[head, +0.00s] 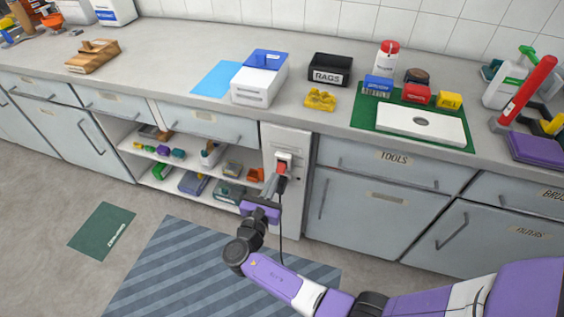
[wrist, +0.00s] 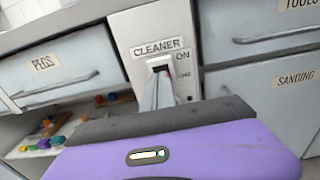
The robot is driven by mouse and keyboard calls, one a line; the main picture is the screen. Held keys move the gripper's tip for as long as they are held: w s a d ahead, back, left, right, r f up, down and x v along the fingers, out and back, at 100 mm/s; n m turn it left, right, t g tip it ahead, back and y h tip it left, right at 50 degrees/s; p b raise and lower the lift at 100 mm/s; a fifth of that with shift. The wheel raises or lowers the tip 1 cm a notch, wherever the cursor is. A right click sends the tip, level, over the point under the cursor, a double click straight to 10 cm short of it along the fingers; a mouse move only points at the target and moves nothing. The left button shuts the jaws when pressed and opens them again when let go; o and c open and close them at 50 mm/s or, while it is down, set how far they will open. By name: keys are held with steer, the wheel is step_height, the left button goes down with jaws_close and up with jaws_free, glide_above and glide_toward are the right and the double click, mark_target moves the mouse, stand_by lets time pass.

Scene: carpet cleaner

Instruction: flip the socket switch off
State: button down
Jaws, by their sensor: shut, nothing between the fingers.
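The socket switch (wrist: 160,67) is a dark slot in a white panel under the word CLEANER, with ON marked beside its top and a lower mark that is hard to read. In the head view the white socket (head: 285,156) with a red part (head: 281,168) is on the narrow panel between the cabinets. My gripper (head: 271,182) is shut and empty, pointing at the socket from just below and in front. In the wrist view its fingers (wrist: 158,90) cover the lower part of the switch. I cannot tell whether they touch it, or which way it is set.
A black cord (head: 281,225) hangs from the socket area to the floor beside my gripper. Open shelves (head: 150,172) with small items are to the left; the TOOLS drawer (head: 365,158) is to the right. The countertop (head: 190,50) overhangs above. A striped mat (head: 175,270) lies on the floor.

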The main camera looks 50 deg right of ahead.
steer(key=shift+p+v, duration=0.3)
steer(key=shift+v, duration=1.35)
